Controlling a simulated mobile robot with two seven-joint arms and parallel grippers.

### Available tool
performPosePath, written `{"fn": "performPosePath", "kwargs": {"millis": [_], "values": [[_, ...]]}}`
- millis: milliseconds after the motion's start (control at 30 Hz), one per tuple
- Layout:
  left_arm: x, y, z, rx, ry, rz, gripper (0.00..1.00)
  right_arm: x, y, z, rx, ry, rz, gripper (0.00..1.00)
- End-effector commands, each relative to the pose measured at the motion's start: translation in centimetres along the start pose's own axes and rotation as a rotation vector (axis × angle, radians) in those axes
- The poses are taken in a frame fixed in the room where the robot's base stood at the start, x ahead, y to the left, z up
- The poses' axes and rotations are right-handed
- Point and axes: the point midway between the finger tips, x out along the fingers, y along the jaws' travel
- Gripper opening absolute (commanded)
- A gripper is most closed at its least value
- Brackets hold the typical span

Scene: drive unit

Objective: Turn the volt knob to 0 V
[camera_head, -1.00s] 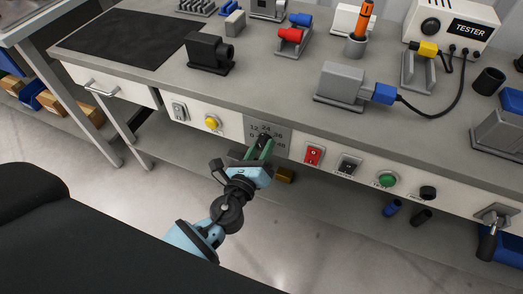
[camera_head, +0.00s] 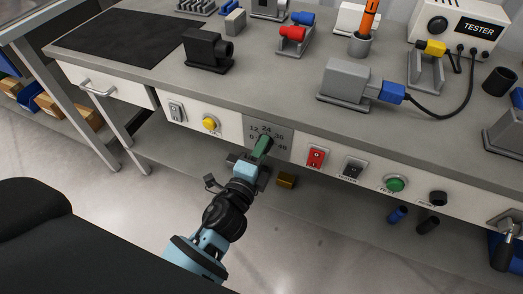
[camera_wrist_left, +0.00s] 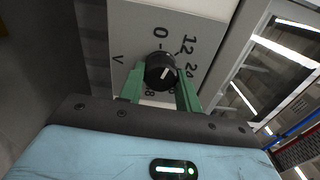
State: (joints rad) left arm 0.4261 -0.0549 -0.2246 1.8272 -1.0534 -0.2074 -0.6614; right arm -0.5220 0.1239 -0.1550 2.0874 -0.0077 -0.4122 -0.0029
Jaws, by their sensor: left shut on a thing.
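The volt knob (camera_wrist_left: 160,72) is a round black knob on a pale plate marked 0, 12, 24 and higher values, with a V. Its white mark points to the lower right in the left wrist view, away from the 0, roughly between 24 and the partly hidden 36. In the head view the plate (camera_head: 284,145) is on the bench front, and the knob is mostly hidden by my gripper. My left gripper (camera_head: 263,147) has its green fingers on both sides of the knob, shut on it; they also show in the left wrist view (camera_wrist_left: 161,84). My right gripper is out of view.
A yellow button (camera_head: 210,123) is left of the plate. A red switch (camera_head: 316,158), a black switch (camera_head: 352,168) and a green button (camera_head: 396,184) are to its right. The bench top overhangs just above. The space in front of the panel is clear.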

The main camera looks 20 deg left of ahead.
Motion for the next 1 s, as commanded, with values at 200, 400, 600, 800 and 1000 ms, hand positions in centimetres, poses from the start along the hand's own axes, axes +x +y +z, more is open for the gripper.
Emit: {"fn": "performPosePath", "kwargs": {"millis": [200, 400, 600, 800, 1000], "values": [[-0.04, 0.01, -0.03, -0.190, 0.000, 0.002, 0.11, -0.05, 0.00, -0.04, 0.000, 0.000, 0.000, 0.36], [-0.04, -0.06, -0.04, -0.326, 0.000, 0.002, 0.11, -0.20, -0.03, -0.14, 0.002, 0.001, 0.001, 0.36], [-0.04, -0.07, -0.01, -0.412, 0.000, 0.002, 0.11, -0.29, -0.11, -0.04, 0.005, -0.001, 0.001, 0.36], [-0.04, -0.06, -0.03, -0.453, 0.000, 0.002, 0.11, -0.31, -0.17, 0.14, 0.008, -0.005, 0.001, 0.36], [-0.04, -0.05, -0.03, -0.464, 0.000, 0.002, 0.11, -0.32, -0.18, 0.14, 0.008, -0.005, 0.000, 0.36]]}}
